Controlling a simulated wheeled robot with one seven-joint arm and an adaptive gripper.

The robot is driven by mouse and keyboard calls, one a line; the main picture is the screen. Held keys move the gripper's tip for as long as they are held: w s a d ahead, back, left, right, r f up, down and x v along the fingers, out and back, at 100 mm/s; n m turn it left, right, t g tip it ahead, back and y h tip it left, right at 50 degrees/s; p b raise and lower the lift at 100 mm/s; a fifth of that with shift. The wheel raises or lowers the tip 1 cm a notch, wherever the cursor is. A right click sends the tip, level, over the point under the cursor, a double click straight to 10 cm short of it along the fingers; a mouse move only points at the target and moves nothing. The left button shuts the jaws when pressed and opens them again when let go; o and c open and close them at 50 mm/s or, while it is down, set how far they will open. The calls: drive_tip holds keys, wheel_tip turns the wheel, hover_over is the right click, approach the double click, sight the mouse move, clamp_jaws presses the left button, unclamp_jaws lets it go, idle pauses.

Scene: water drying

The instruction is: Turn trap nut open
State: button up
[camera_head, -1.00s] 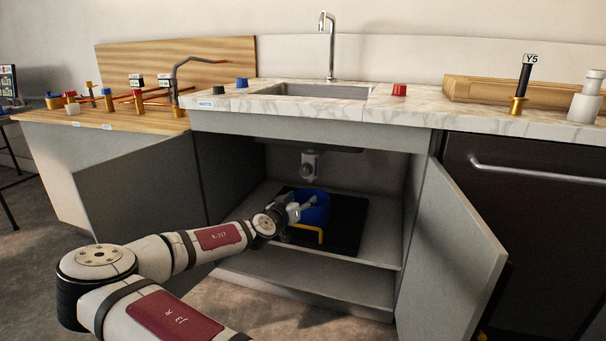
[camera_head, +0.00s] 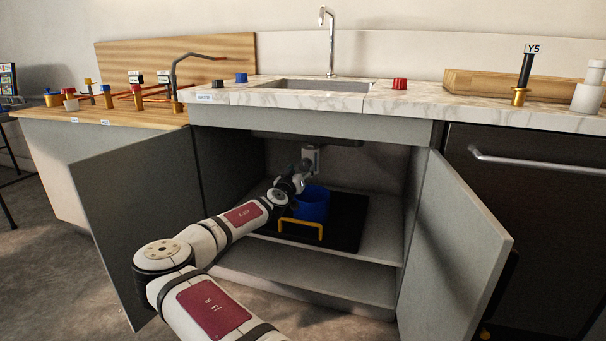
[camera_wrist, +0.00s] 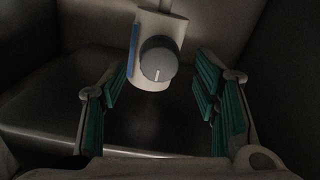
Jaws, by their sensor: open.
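The trap nut (camera_wrist: 158,60) shows in the wrist view as a round grey knob with a white line, set on the pale trap body (camera_wrist: 150,84) that has a blue strip on its left side. The white mark points down. My gripper (camera_wrist: 160,90) is open, with its green-padded fingers on the left and right of the nut. I see no contact between the fingers and the nut. In the head view the trap (camera_head: 311,153) hangs under the sink inside the open cabinet, and my gripper (camera_head: 303,166) is close at its lower left; its fingers are hard to make out there.
A blue bucket (camera_head: 312,205) stands on a black mat (camera_head: 347,225) with a yellow handle (camera_head: 300,226) in front, below my gripper. The cabinet doors stand open at left (camera_head: 140,215) and right (camera_head: 452,250). The cabinet's right side is free.

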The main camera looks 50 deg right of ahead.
sight(305, 165)
drive_tip(key=shift+x, duration=1.25)
drive_tip(key=shift+c, duration=0.6)
drive_tip(key=c, duration=1)
